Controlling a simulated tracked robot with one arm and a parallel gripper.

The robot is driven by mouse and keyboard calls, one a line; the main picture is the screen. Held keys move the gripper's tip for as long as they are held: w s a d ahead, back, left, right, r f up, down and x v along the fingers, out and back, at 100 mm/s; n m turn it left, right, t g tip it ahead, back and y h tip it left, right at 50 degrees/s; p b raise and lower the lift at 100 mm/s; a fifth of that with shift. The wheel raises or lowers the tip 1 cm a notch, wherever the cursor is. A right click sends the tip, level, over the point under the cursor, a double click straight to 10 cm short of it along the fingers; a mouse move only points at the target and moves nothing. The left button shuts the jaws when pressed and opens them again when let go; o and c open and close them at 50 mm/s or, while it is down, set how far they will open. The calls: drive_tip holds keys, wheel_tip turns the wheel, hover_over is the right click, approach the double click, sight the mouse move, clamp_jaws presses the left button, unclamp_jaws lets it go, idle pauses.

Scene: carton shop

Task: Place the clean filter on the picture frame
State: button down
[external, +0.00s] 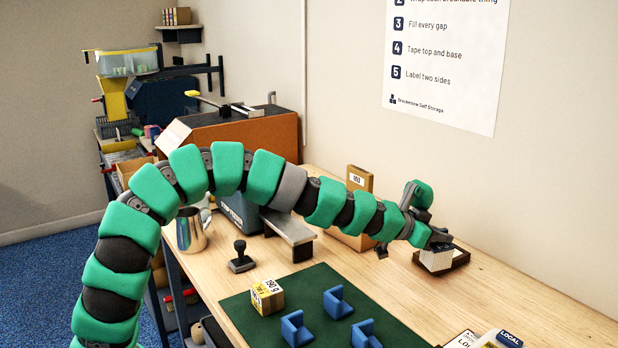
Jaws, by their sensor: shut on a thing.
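My gripper (434,239) is at the right, at the end of my green arm, pointing down and shut on a white block-like thing with fine ridges, which looks like the clean filter (435,262). The filter is at a flat dark brown thing on the table, which looks like the picture frame (461,258). The filter overlaps the frame's left part in this view. I cannot tell whether it touches the frame or hangs just above it. The gripper and filter hide part of the frame.
A green mat (310,290) holds blue corner pieces (338,302) and a small labelled box (267,297). A stamp (241,257), a metal jug (190,230) and a grey scale-like device (288,229) stand left. Cards (497,338) lie at the front right. Bare table lies right of the frame.

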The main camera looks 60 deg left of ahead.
drive_tip(key=s+a+r+n+y, duration=0.1)
drive_tip(key=s+a+n+y, duration=0.3)
drive_tip(key=a, duration=0.3)
drive_tip(key=w+d+f+p, duration=0.1)
drive_tip(key=w+p, duration=0.1)
drive_tip(key=w, duration=1.2)
drive_tip(key=shift+w+d+m+t, duration=0.25)
drive_tip(key=shift+m+t, duration=0.05)
wheel_tip(320, 180, down, 4)
drive_tip(key=b, duration=0.3)
drive_tip(key=shift+r, duration=0.1)
drive_tip(key=c, duration=1.5)
unclamp_jaws()
drive_tip(key=shift+o, duration=0.2)
